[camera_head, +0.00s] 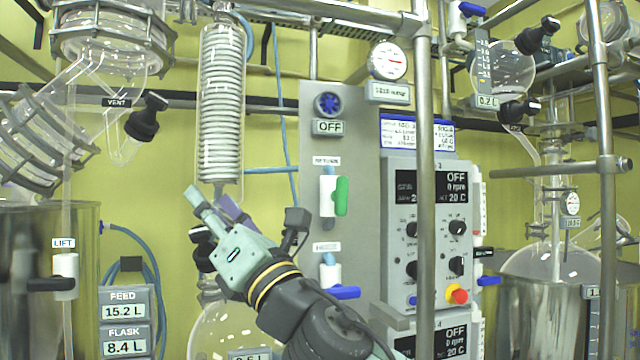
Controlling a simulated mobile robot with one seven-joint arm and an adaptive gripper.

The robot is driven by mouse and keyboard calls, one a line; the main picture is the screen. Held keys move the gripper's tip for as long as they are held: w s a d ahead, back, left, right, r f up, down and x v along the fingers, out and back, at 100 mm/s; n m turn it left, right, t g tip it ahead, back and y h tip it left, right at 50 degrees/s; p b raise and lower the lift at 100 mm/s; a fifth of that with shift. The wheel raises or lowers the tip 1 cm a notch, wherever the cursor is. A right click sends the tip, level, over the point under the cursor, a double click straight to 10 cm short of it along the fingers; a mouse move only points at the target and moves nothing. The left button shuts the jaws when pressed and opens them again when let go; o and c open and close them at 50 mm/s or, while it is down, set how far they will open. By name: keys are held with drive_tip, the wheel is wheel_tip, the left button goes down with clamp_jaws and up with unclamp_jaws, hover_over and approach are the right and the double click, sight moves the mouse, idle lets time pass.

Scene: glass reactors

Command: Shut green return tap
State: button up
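The green return tap (341,196) is on the grey panel right of centre, under a small label that seems to read RETURN. Its green handle stands upright, parallel to the vertical blue-and-white tap body (327,190) beside it. My gripper (209,197) is left of the panel, below the coiled glass condenser, pointing up and to the left. Its two fingers look apart with nothing between them. It is clear of the green handle in the picture; the depth between them is hard to tell.
A second tap with a level blue handle (343,292) is below on the panel (364,245). A control box (433,235) and a steel post (425,130) stand right of the taps. The glass condenser (221,110) hangs above my gripper; a black-knobbed valve (203,250) is close behind it.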

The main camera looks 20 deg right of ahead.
drive_tip(key=w+d+m+t+h, duration=0.1)
drive_tip(key=d+t+h, duration=0.1)
drive_tip(key=d+h, duration=0.75)
drive_tip(key=m+h, duration=0.1)
drive_tip(key=h, duration=0.3)
approach(345, 187)
drive_tip(key=p+x, duration=0.4)
drive_tip(key=x, duration=0.6)
drive_tip(key=shift+w, duration=0.2)
drive_tip(key=shift+w+r, duration=0.1)
drive_tip(key=shift+w, duration=0.3)
drive_tip(key=shift+a, duration=0.1)
clamp_jaws()
